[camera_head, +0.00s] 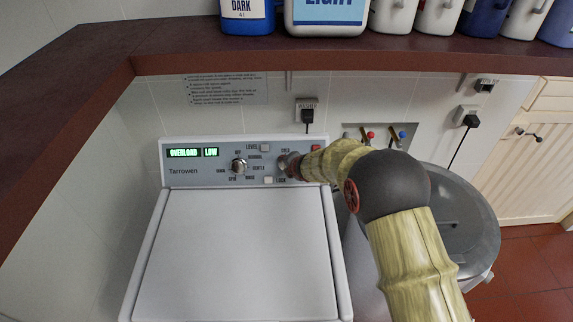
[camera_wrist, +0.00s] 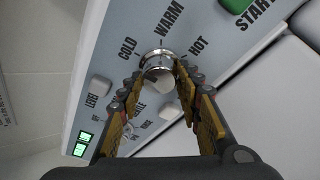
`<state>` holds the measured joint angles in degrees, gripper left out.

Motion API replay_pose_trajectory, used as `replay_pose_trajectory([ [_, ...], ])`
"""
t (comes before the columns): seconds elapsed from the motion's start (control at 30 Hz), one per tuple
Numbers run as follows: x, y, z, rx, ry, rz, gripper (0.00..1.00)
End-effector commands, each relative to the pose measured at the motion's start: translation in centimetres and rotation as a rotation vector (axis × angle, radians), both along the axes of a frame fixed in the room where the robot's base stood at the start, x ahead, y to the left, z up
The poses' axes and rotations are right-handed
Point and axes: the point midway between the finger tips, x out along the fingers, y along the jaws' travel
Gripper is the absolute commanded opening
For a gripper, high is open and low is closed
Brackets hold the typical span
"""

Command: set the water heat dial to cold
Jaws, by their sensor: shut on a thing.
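The water heat dial (camera_wrist: 157,60) is a round chrome knob on the washer's panel, with COLD, WARM and HOT printed around it. I cannot tell for certain which label it points to. My gripper (camera_wrist: 160,80) has one finger on each side of the dial and is shut on it. In the head view my gripper (camera_head: 291,165) is at the right part of the panel and mostly hides the dial. The washer (camera_head: 240,255) is white with its lid closed.
Another chrome dial (camera_head: 239,166) sits left on the panel, beside a green display (camera_head: 185,153) reading OVERLOAD and LOW. A green START button (camera_wrist: 238,5) lies near the heat dial. A dark shelf (camera_head: 330,55) with bottles overhangs the panel. A round metal tub (camera_head: 470,215) stands to the right.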

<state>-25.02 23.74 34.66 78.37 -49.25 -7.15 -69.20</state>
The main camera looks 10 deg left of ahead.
Motion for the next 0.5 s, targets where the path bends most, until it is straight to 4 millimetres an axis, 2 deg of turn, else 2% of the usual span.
replay_pose_trajectory([
  [0.37, -0.01, 0.10, 0.03, -0.003, -0.002, 0.005, 0.09],
  [0.4, -0.01, 0.10, 0.03, -0.003, -0.002, 0.005, 0.36],
  [0.5, -0.01, 0.10, 0.03, -0.002, -0.002, 0.004, 0.42],
])
